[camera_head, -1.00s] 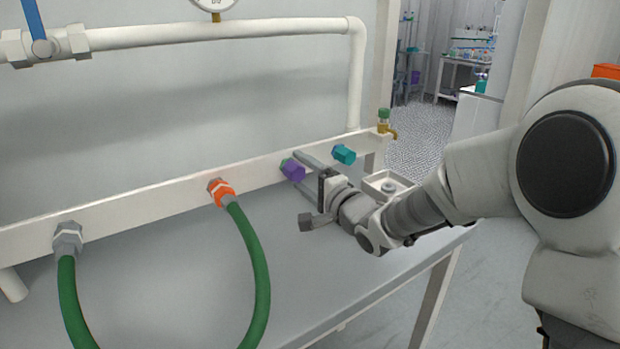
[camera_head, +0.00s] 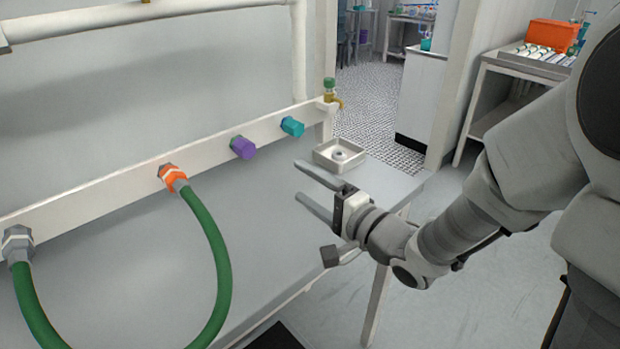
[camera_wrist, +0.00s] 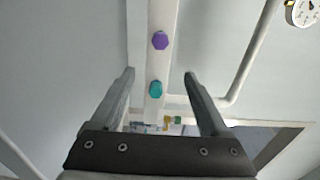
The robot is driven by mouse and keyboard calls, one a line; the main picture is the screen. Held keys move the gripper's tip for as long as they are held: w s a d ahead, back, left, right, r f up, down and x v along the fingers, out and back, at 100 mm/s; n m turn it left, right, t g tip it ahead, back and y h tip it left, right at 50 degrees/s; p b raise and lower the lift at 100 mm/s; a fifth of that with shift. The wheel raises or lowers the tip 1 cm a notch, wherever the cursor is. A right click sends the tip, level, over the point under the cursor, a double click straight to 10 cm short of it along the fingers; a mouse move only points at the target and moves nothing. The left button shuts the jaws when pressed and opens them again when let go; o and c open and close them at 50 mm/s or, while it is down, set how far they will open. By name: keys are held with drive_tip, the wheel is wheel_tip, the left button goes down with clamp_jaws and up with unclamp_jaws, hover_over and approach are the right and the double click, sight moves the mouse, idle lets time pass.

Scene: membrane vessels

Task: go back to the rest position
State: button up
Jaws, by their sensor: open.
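My gripper (camera_head: 315,190) is open and empty in the head view, in front of the white rail and above the grey table, its fingers pointing left toward the rail. A purple cap (camera_head: 243,147) and a teal cap (camera_head: 292,127) sit on the rail, apart from the fingers. In the wrist view, the purple cap (camera_wrist: 160,40) shows beyond the fingertips, and the teal cap (camera_wrist: 156,88) shows between the two fingers (camera_wrist: 160,88). Nothing is held.
A green hose (camera_head: 215,245) loops from an orange fitting (camera_head: 172,176) to a grey fitting (camera_head: 17,243) on the rail (camera_head: 110,188). A small white tray (camera_head: 326,160) stands on the table's far corner near a brass tap (camera_head: 331,97). Open floor lies to the right.

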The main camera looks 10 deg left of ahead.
drive_tip(key=d+r+n+h, duration=0.2)
drive_tip(key=d+n+h, duration=0.1)
drive_tip(key=d+h, duration=1.2)
drive_tip(key=s+d+n+g+y, duration=0.1)
drive_tip(key=s+d+n+g, duration=0.2)
drive_tip(key=s, duration=0.6)
drive_tip(key=s+d+n+g+y, duration=0.1)
drive_tip(key=s+d+n+g, duration=0.15)
drive_tip(key=s, duration=0.75)
wheel_tip(320, 180, up, 17)
drive_tip(key=p, duration=1.7)
drive_tip(key=shift+w+f+g+h, duration=0.15)
drive_tip(key=shift+g+h, duration=0.15)
drive_tip(key=shift+g, duration=0.05)
drive_tip(key=shift+m, duration=0.25)
